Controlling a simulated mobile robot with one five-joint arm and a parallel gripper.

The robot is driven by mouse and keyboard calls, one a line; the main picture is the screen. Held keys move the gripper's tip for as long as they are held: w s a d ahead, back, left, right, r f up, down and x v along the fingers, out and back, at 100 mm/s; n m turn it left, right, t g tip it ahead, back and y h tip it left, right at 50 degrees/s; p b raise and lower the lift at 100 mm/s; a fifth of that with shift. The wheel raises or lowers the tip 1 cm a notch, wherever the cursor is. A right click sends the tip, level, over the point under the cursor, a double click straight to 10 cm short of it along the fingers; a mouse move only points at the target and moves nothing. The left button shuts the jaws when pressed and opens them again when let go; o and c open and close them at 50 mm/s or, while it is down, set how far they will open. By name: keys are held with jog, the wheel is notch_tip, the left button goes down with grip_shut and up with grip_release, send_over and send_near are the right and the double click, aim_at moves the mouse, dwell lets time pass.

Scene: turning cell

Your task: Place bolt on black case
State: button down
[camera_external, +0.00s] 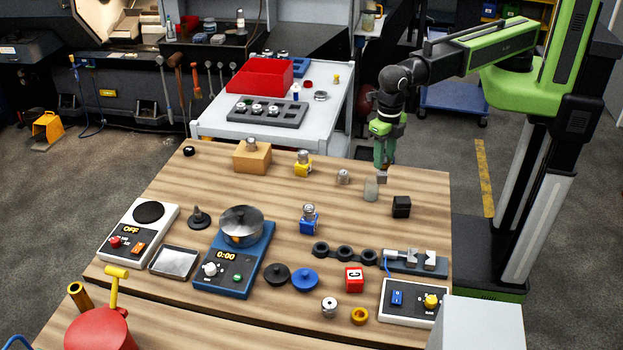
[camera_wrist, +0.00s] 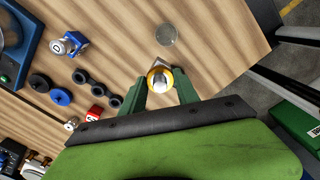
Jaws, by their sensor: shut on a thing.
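My gripper (camera_external: 384,164) points down above the right part of the wooden table. It is shut on a small grey metal piece (camera_external: 382,177), which I take to be the bolt. In the wrist view the held bolt (camera_wrist: 159,80) shows a pale round end with an orange-yellow rim between the green fingers (camera_wrist: 158,92). The black case (camera_external: 401,206), a small dark block, stands on the table below and slightly right of my gripper in the external view. I cannot make it out in the wrist view.
A dark fixture bar (camera_external: 378,258) lies in front of the black case. Bare table surrounds the case.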

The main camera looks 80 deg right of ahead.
jog(key=s+d+r+n+p, duration=0.1)
jog(key=s+d+r+p, duration=0.15)
jog(key=d, duration=0.25)
jog(key=s+d+r+n+p, duration=0.1)
jog(key=d+r+p, duration=0.2)
jog(key=d+r, duration=0.15)
jog(key=s+a+f+b, duration=0.1)
jog(key=a+f+b, duration=0.2)
jog(key=f, duration=0.1)
jog(key=s+a+f+b, duration=0.1)
jog(key=a+f+b, duration=0.3)
jog(key=s+a+f+b, duration=0.1)
jog(key=a+f+b, duration=0.2)
jog(key=f+b, duration=0.1)
jog(key=shift+s+a, duration=0.3)
jog(key=shift+s, duration=0.05)
jog(key=shift+r, duration=0.2)
jog(key=shift+f, duration=0.15)
jog(key=c, duration=0.9)
grip_release()
notch_tip(320, 180, up, 12)
jog(key=p, duration=1.2)
